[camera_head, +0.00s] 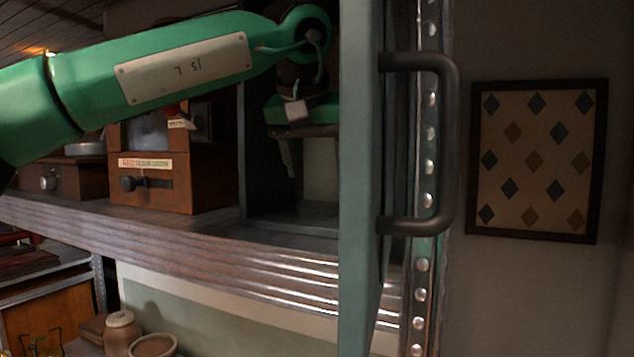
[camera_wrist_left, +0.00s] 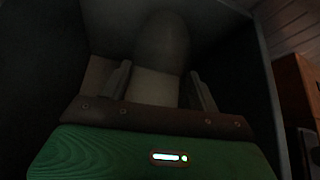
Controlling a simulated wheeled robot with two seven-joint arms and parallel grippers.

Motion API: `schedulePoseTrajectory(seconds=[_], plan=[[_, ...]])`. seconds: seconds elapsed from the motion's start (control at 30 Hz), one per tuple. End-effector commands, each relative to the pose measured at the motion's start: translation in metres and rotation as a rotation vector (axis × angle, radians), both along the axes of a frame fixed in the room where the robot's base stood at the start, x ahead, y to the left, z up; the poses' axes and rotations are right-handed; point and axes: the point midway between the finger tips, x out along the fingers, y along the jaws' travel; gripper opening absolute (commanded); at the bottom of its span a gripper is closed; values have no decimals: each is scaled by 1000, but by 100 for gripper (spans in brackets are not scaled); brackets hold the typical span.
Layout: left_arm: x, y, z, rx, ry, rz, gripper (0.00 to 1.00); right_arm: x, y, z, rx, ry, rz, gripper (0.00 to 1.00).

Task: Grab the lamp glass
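In the left wrist view, a dim grey, rounded shape that looks like the lamp glass (camera_wrist_left: 162,42) stands inside a dark cabinet, straight ahead of my left gripper (camera_wrist_left: 160,80). Its lower part looks paler. The two fingers are spread, one on each side of this shape; whether they touch it is too dark to tell. In the head view, my left gripper (camera_head: 290,158) points down inside the open cabinet (camera_head: 290,222), partly hidden by the door edge. I cannot make out the lamp glass clearly there. My right gripper is not in view.
The open cabinet door (camera_head: 358,180) with a dark handle (camera_head: 447,145) stands close at the right of my left arm. A wooden box (camera_head: 165,180) sits on the shelf (camera_head: 180,235) to the left. Jars (camera_head: 122,333) stand below. A framed picture (camera_head: 537,160) hangs at right.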

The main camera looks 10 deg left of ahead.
Motion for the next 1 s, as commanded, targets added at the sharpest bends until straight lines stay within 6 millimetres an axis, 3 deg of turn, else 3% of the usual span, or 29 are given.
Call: schedulePoseTrajectory(seconds=[0.43,0.8,1.0], plan=[[0,0,3,0,0,0,36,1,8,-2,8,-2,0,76],[0,-1,34,-1,0,0,36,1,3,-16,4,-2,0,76],[-47,3,29,0,-3,-4,36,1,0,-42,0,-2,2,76]])
